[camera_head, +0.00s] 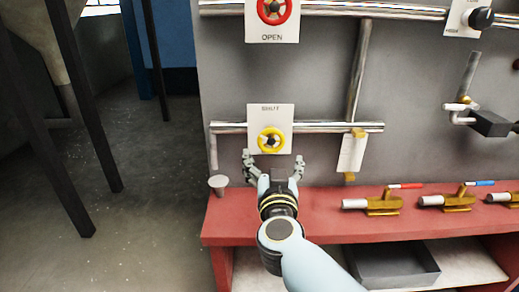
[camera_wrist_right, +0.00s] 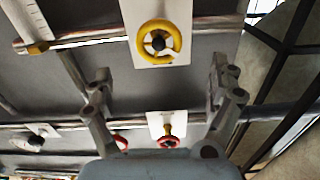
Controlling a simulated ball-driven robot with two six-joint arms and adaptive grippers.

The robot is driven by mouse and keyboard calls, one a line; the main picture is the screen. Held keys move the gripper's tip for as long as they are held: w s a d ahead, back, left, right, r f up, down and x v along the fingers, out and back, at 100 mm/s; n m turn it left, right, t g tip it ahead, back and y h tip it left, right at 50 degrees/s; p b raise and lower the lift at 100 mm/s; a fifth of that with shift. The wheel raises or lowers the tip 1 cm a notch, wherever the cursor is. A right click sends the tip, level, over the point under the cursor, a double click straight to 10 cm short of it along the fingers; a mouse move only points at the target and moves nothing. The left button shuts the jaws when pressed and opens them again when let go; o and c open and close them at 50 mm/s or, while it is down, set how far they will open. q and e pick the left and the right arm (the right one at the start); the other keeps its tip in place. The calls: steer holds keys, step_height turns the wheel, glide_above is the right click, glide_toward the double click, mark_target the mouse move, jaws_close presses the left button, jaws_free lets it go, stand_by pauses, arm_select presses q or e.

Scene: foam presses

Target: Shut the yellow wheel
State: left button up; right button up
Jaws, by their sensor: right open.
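The yellow wheel (camera_head: 271,140) sits on a white plate (camera_head: 285,117) marked "SHUT", in front of a metal pipe on the grey panel. My right gripper (camera_head: 273,163) is open just below the wheel in the head view, its fingers spread to either side. In the right wrist view the yellow wheel (camera_wrist_right: 158,41) is beyond the open fingers (camera_wrist_right: 166,82), between them and toward the top. Nothing is between the fingers and no contact with the wheel shows. My left gripper is in neither view.
A red wheel (camera_head: 274,9) on a plate marked "OPEN" is above. A white tag (camera_head: 352,153) hangs right of the wheel.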

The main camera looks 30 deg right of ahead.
mark_target(271, 142)
steer(key=x, duration=0.3)
steer(key=shift+w+d, duration=0.25)
steer(key=shift+w, duration=0.05)
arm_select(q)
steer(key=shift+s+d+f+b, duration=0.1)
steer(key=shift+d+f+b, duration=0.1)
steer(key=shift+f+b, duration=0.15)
arm_select(e)
steer(key=x, duration=0.6)
steer(key=shift+c, duration=0.5)
steer(key=c, duration=1.1)
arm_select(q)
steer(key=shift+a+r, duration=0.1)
arm_select(e)
steer(key=shift+o, duration=0.2)
